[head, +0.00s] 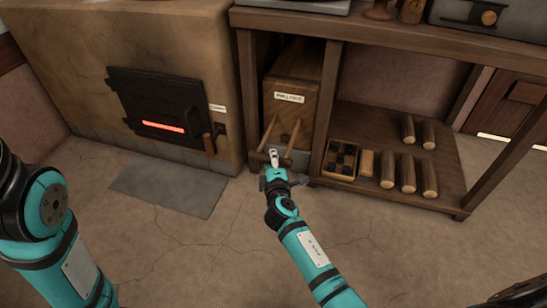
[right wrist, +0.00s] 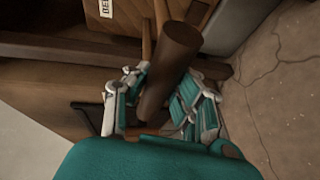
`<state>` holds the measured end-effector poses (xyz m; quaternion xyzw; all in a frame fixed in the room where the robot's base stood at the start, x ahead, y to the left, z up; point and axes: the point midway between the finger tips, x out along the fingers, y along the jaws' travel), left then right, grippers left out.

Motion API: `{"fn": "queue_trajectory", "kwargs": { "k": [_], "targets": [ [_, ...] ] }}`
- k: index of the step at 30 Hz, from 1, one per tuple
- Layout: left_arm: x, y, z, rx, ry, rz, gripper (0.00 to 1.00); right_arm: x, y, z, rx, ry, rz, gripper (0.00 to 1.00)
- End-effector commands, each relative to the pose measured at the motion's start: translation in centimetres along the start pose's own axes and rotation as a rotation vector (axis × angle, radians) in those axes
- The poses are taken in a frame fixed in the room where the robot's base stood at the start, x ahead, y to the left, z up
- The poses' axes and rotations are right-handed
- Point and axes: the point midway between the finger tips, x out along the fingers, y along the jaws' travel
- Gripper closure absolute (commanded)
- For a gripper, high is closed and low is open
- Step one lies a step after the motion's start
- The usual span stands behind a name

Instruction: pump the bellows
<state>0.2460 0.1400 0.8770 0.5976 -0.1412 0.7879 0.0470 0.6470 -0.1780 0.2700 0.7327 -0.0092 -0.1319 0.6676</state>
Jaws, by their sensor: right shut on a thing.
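The bellows (head: 291,75) is a wooden box with a white label, set in the left bay under the bench. Two wooden rods run from its front to a wooden crossbar handle near the floor. My right gripper (head: 278,172) is at that handle. In the right wrist view, the fingers of my right gripper (right wrist: 163,103) are shut around the dark round handle (right wrist: 172,60), one on each side. Part of the label shows there, reading "BE". My left arm shows at the left edge of the head view, but its gripper is out of view.
A stove (head: 130,60) with a glowing slot in its black door stands left, with a grey floor plate (head: 172,186) before it. The bench's lower shelf (head: 380,120) holds several logs and a divided box (head: 341,160). Open floor lies in front.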

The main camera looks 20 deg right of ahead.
Motion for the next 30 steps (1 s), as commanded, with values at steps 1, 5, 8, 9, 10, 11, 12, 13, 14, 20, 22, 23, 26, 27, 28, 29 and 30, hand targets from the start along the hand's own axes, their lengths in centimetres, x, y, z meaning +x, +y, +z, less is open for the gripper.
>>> {"fn": "queue_trajectory", "kwargs": {
  "k": [1,5,8,9,10,11,12,13,14,20,22,23,26,27,28,29,30],
  "targets": [
    [-0.1,0.0,0.1,-0.001,-0.002,0.000,0.60,0.0,0.1,0.0,0.004,0.001,0.001,1.00],
    [0.0,0.0,0.0,-0.002,-0.001,0.000,0.60,0.1,0.1,0.0,0.005,0.001,0.001,0.76],
    [0.0,0.0,-0.1,-0.002,0.001,0.000,0.60,0.1,0.1,0.0,0.004,0.001,0.001,0.62],
    [0.0,0.1,-0.1,-0.002,0.002,0.000,0.60,0.1,0.1,0.0,0.003,0.001,0.001,0.57],
    [0.0,0.1,-0.1,-0.002,0.003,0.000,0.60,0.1,0.1,0.0,0.003,0.000,0.001,0.53],
    [0.0,0.1,-0.2,-0.002,0.003,0.000,0.60,0.1,0.1,0.0,0.003,0.000,0.001,0.51],
    [0.1,0.1,-0.2,-0.002,0.005,0.000,0.60,0.1,0.1,0.0,0.002,0.000,0.001,0.51],
    [0.1,0.1,-0.2,-0.002,0.006,0.001,0.60,0.1,0.1,0.0,0.002,0.000,0.001,0.51],
    [0.1,0.1,-0.2,-0.002,0.007,0.001,0.60,0.1,0.1,0.0,0.002,0.000,0.001,0.51],
    [0.4,0.0,-0.6,-0.001,0.021,0.002,0.60,-0.2,0.0,0.0,0.001,0.000,0.000,0.51],
    [0.3,0.0,-0.6,-0.001,0.019,0.002,0.60,-0.8,0.0,0.0,0.000,0.001,0.000,0.51],
    [0.3,0.0,-0.6,-0.001,0.018,0.002,0.60,-1.1,0.0,0.0,0.000,0.001,0.001,0.51],
    [0.3,0.0,-0.5,-0.001,0.016,0.002,0.60,-2.9,-0.1,0.1,0.002,0.000,-0.001,0.51],
    [0.3,0.0,-0.5,-0.001,0.015,0.002,0.60,-3.8,-0.1,0.1,0.002,0.000,-0.001,0.51],
    [0.2,0.1,-0.5,-0.001,0.015,0.002,0.60,-4.5,-0.1,0.0,0.003,0.001,-0.001,0.51],
    [0.2,0.1,-0.5,-0.001,0.014,0.002,0.60,-5.2,-0.1,0.0,0.003,0.001,-0.002,0.51],
    [0.2,0.1,-0.5,-0.001,0.014,0.002,0.60,-6.0,-0.1,0.0,0.003,0.001,-0.002,0.51]
  ]
}}
